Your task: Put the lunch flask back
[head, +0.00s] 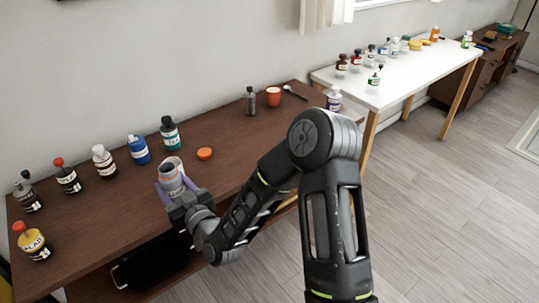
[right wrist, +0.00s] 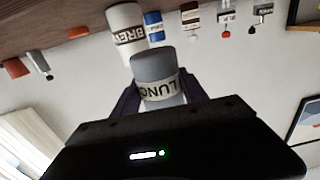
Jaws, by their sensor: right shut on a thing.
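The lunch flask (right wrist: 157,68) is grey with a pale band reading "LUNC", the rest cut off. My right gripper (head: 173,190) is shut on it, with a finger on each side, near the front edge of the brown table. The flask (head: 172,183) looks roughly upright. I cannot tell whether its base touches the table. A white flask marked "BREW" (right wrist: 125,32) stands just behind it; in the head view its open-looking rim (head: 171,163) shows directly behind the held flask. My left gripper is not in view.
Several labelled bottles stand along the brown table's back and left, including a teal one (head: 169,132) and a blue one (head: 138,149). An orange lid (head: 205,153) lies to the right. A red cup (head: 273,96) and dark bottle (head: 250,100) stand farther right. Bare tabletop (head: 225,130) lies between.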

